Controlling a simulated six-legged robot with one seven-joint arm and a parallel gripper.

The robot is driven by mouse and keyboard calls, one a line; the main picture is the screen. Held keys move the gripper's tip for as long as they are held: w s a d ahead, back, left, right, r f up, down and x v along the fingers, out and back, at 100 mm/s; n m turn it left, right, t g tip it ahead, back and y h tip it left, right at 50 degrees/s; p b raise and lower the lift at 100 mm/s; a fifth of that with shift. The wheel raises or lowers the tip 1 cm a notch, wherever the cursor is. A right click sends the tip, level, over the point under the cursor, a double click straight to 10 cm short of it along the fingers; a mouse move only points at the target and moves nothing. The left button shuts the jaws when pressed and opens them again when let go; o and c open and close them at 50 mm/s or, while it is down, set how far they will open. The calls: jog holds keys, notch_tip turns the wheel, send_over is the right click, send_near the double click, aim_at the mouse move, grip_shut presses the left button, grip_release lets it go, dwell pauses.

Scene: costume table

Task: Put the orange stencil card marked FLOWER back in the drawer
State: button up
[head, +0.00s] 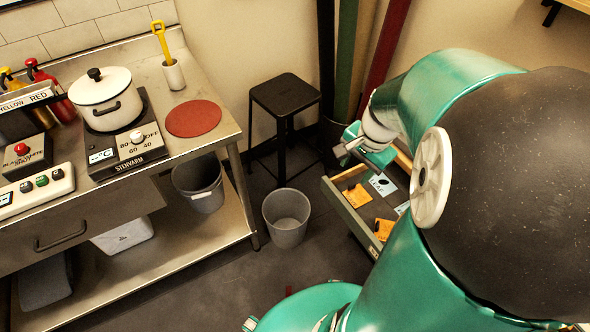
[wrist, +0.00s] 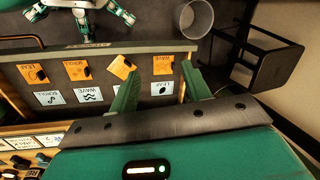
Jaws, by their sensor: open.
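The drawer (head: 348,212) stands open at the right in the head view; its rim (wrist: 150,46) crosses the wrist view. Inside lie two rows of cards, orange and pale blue. I cannot pick out an orange card reading FLOWER. One tilted orange card (wrist: 122,66), beside the left finger, has a label too small to read. Orange cards also show in the head view (head: 357,195). My gripper (head: 362,146) is above the drawer, fingers apart and seemingly empty. In the wrist view its fingertips (wrist: 160,72) frame an orange card and a pale blue card. The left finger hides part of the blue row.
A black stool (head: 285,97) and a grey bin (head: 287,217) stand left of the drawer. A metal counter (head: 222,125) with a white pot (head: 104,100) and a red round mat (head: 193,118) is farther left. Tall fabric rolls (head: 385,50) stand behind the drawer. The floor between is mostly clear.

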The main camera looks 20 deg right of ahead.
jog(key=s+a+r+n+t, duration=0.2)
jog(key=a+r+n, duration=0.4)
jog(key=a, duration=0.3)
jog(key=s+a+r+n+t, duration=0.1)
jog(key=s+a+r+n, duration=0.2)
jog(key=a+r+n, duration=0.4)
jog(key=shift+a+n+t+h, duration=0.3)
jog(key=shift+a+n+t, duration=0.15)
jog(key=shift+a, duration=0.6)
jog(key=shift+c, duration=1.3)
jog(key=shift+d, duration=0.15)
